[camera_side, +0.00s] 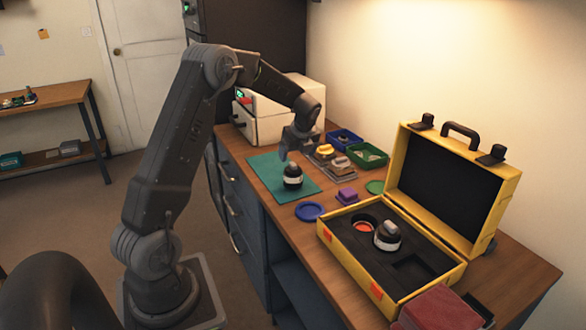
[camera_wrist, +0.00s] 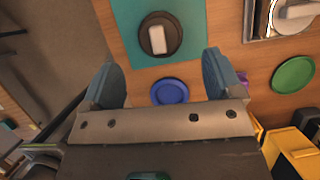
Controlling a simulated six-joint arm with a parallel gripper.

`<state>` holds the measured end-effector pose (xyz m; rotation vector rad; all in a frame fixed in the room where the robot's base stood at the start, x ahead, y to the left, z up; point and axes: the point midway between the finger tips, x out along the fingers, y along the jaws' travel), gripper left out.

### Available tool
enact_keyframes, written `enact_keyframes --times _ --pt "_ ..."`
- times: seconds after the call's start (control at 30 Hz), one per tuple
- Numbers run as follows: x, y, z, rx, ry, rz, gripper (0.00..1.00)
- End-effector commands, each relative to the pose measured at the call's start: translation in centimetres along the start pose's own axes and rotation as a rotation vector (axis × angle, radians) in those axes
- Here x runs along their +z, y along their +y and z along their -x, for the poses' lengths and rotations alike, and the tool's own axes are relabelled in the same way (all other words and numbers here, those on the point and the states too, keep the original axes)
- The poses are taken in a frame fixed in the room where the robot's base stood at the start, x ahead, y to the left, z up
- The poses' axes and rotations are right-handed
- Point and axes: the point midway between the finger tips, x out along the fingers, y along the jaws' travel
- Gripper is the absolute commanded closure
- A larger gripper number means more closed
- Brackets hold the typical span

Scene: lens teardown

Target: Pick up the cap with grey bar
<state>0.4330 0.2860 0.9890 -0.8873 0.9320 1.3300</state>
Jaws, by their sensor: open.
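A dark round cap with a pale grey bar (camera_wrist: 158,39) across its top is in the upper middle of the wrist view, over the teal mat (camera_wrist: 124,20). In the side view it tops a dark, white-banded lens body (camera_side: 292,183) standing upright on the teal mat (camera_side: 262,166). My gripper (camera_side: 284,154) is above the lens, apart from it. In the wrist view my gripper (camera_wrist: 164,72) is open and empty, its two blue-grey fingers wide apart, with the cap lying beyond the fingertips.
A blue dish (camera_side: 309,211), a purple piece (camera_side: 347,195) and a green dish (camera_side: 375,187) lie nearby. A tray (camera_side: 346,175) with small parts and blue (camera_side: 344,137) and green bins (camera_side: 368,156) stand behind. An open yellow case (camera_side: 330,238) holds another lens (camera_side: 387,236).

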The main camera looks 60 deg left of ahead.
Motion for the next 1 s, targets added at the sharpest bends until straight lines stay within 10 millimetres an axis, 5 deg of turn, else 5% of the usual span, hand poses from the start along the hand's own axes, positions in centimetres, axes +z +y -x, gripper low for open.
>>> enact_keyframes --times 0.5,0.77,1.0 --pt "-0.1 0.2 -5.5 0.001 0.002 0.001 0.15" --pt "-0.1 0.2 -5.7 -0.001 0.001 0.002 0.15" --pt "-0.1 0.2 -5.7 -0.001 0.001 0.001 0.37"
